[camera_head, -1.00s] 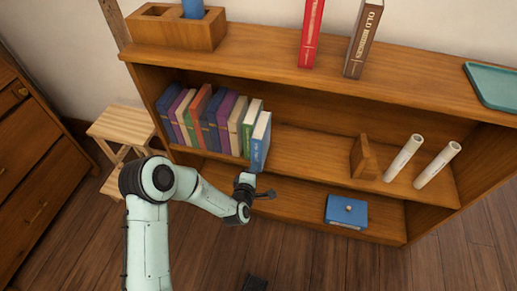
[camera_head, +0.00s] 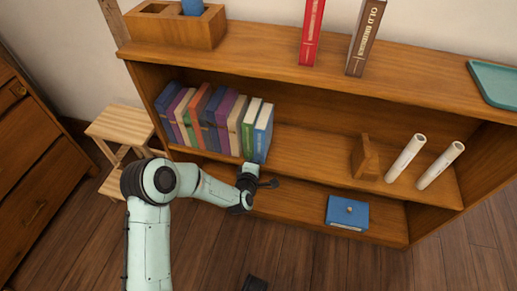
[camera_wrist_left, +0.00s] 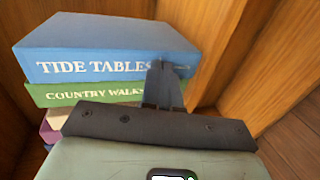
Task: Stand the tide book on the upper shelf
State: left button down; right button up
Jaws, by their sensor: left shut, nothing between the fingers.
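The tide book (camera_head: 263,134) is blue, with "TIDE TABLES" on its spine. It stands upright at the right end of the book row on the upper shelf, beside the green "COUNTRY WALKS" book (camera_head: 248,130). The tide book also shows in the left wrist view (camera_wrist_left: 105,50). My left gripper (camera_head: 270,184) is shut and empty, just in front of the lower spine. In the left wrist view its dark fingers (camera_wrist_left: 163,84) overlap the end of the title; I cannot tell whether they touch the spine.
A wooden bookend (camera_head: 364,158) and two white rolls (camera_head: 405,158) stand to the right on the same shelf (camera_head: 310,150), with clear board between. A blue box (camera_head: 347,212) lies on the lower shelf. A wooden stool (camera_head: 122,124) stands left of the bookcase.

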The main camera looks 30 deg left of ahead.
pick_arm(q)
jog(key=s+d+p, duration=0.1)
jog(key=s+p, duration=0.1)
jog(key=s, duration=0.4)
jog(key=shift+s+d, duration=0.3)
pick_arm(e)
jog(key=shift+v, duration=0.95)
jog(key=shift+a, duration=0.15)
